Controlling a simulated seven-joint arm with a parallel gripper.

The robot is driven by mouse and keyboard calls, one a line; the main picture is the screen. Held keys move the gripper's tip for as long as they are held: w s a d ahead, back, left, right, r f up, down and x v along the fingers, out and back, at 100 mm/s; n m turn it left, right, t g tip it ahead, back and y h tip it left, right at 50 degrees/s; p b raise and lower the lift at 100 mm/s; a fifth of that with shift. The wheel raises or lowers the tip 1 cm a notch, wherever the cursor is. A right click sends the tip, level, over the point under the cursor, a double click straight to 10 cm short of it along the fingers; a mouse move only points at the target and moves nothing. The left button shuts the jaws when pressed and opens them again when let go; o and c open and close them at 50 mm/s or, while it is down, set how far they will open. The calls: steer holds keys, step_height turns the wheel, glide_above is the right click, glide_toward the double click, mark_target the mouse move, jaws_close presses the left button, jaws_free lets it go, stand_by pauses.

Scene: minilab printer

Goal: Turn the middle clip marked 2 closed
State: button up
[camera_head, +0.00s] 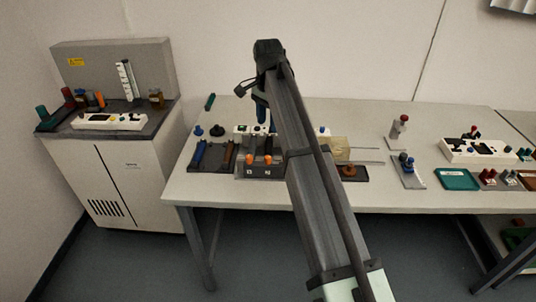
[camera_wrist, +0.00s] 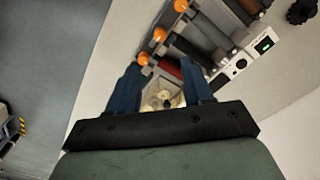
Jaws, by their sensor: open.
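A dark rack (camera_head: 262,172) on the table holds dark bars with orange ends. Two orange ends show in the head view, and my arm hides part of the rack. The wrist view shows three orange ends in a row, the middle one (camera_wrist: 159,34) beyond my fingertips. I cannot read a 2 on any of them, nor tell whether the middle clip is open or closed. My gripper (camera_wrist: 160,68) has its blue fingers apart and nothing held between them. In the head view its blue finger (camera_head: 262,112) is above the back of the rack.
A white box with a green screen (camera_wrist: 265,45) stands behind the rack. A dark tray with blue and brown bars (camera_head: 212,155) is left of it. A dark tray with a brown knob (camera_head: 350,172) is right. The front table strip is clear.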

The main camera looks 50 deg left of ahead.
mark_target(268, 157)
step_height(268, 157, down, 14)
steer(key=shift+r, duration=0.15)
stand_by(0.4)
steer(key=shift+c, duration=0.4)
jaws_close()
